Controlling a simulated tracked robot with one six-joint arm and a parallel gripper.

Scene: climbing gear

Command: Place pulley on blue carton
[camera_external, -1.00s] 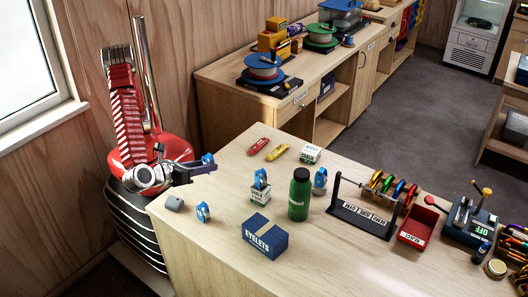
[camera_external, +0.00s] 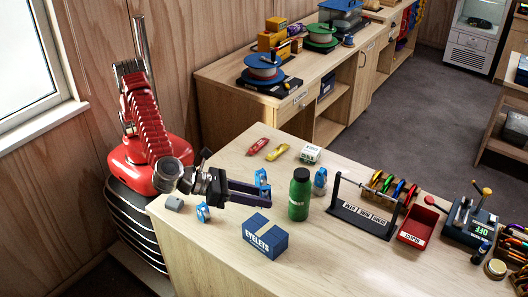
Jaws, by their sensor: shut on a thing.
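My gripper (camera_external: 264,193) is shut on a blue pulley (camera_external: 264,189) at its fingertips, above the middle of the workbench. The fingers cover much of the pulley. Another blue pulley on a small white and green carton stands right behind; the gripper hides most of that carton, and the two pulleys overlap in view. More blue pulleys stand on the bench, one at left (camera_external: 203,212) and one behind the bottle (camera_external: 320,180).
A green bottle (camera_external: 299,196) stands upright close right of the gripper. A grey cylinder (camera_external: 175,203) is at left. Red (camera_external: 258,146) and yellow (camera_external: 277,152) tools and a white box (camera_external: 310,154) lie behind. A rack (camera_external: 362,218) and red tray (camera_external: 417,228) stand right. The bench front is clear.

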